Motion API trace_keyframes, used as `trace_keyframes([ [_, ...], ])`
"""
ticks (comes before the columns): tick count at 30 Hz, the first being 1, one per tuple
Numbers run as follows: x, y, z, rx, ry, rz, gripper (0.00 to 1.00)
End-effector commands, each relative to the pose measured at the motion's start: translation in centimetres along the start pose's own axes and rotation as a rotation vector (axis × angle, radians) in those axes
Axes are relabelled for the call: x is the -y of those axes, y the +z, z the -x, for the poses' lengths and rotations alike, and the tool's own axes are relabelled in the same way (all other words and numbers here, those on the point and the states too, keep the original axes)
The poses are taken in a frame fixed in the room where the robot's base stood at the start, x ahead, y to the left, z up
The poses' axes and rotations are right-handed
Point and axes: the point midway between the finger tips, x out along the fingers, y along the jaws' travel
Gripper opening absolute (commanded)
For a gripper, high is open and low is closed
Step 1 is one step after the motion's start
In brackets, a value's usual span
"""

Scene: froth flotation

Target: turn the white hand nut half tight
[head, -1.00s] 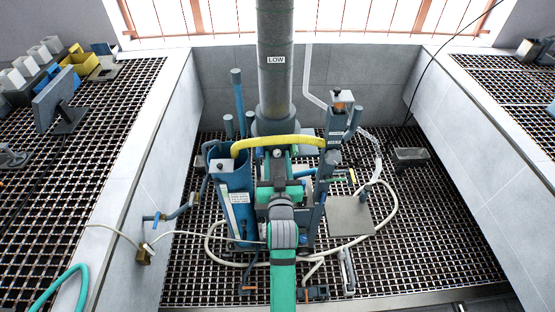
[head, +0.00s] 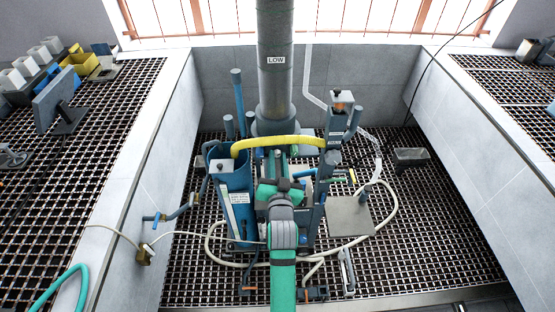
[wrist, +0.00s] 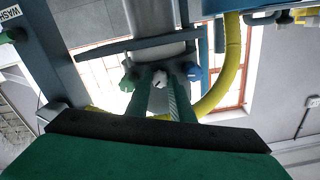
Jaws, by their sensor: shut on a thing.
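The white hand nut (wrist: 160,77) shows in the wrist view, between a green knob (wrist: 129,80) and a blue knob (wrist: 193,72) under a grey metal body. My gripper (wrist: 160,88) has its two fingers reaching up to the white nut, one on each side, and is shut on it. In the head view my arm reaches in from the bottom to the middle of the machine, and my own wrist hides the nut there. How far the nut is turned I cannot tell.
A yellow hose (head: 280,141) arches just above and behind my wrist. A blue cylinder (head: 238,200) stands close on the left and a blue-grey column (head: 331,150) on the right. A thick grey pipe (head: 275,70) rises behind. Pale hoses lie on the grating.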

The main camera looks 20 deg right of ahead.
Motion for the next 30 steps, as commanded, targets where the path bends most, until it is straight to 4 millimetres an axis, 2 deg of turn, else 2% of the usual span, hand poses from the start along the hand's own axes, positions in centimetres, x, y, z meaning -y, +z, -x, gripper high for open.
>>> trace_keyframes([
  [18,0.28,0.09,0.04,0.003,-0.003,-0.569,0.0],
  [30,0.35,0.06,0.04,0.003,-0.003,-0.801,0.0],
])
